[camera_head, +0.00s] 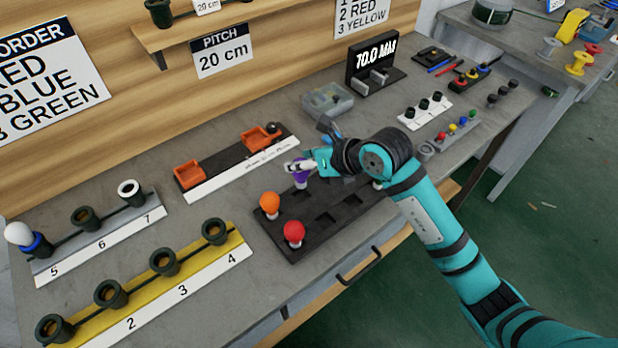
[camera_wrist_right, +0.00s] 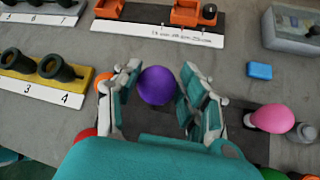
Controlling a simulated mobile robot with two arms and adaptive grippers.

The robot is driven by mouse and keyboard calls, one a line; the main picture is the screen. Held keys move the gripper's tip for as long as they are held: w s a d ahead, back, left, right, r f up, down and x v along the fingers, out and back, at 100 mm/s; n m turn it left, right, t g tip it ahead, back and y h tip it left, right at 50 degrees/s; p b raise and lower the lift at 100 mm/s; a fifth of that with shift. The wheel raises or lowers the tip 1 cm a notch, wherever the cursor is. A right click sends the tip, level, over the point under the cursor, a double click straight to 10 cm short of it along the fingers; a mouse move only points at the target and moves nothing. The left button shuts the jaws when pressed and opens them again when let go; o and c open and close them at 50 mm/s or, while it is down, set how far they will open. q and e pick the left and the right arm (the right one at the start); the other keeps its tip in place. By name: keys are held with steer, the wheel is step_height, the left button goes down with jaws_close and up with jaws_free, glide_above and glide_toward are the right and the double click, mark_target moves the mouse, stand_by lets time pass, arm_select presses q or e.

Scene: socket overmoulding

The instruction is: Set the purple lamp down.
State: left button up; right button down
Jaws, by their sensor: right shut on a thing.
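The purple lamp (camera_head: 301,179) is between the fingers of my right gripper (camera_head: 300,166), at the back left part of the black lamp tray (camera_head: 281,248). In the right wrist view the round purple lamp (camera_wrist_right: 157,85) shows between the two fingers of the gripper (camera_wrist_right: 158,92), which is shut on it. Its lower end is hidden, so I cannot tell whether it touches the tray. An orange lamp (camera_head: 270,203) and a red lamp (camera_head: 294,231) stand upright in the tray. A pink lamp (camera_wrist_right: 275,117) shows in the wrist view. My left gripper is not in view.
Behind the tray is a dark board with orange bins (camera_head: 188,174). A yellow socket strip (camera_head: 196,262) and a grey strip (camera_head: 100,233) are at the left. A clear box (camera_head: 328,100) and a blue block (camera_wrist_right: 259,70) lie nearby. Several tray places are empty.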

mark_target(304, 176)
steer(key=shift+w+f, duration=0.1)
steer(key=shift+f, duration=2.55)
steer(key=c, duration=0.7)
jaws_free()
steer(key=shift+r, duration=0.25)
steer(key=v, duration=1.2)
steer(key=shift+f, duration=0.1)
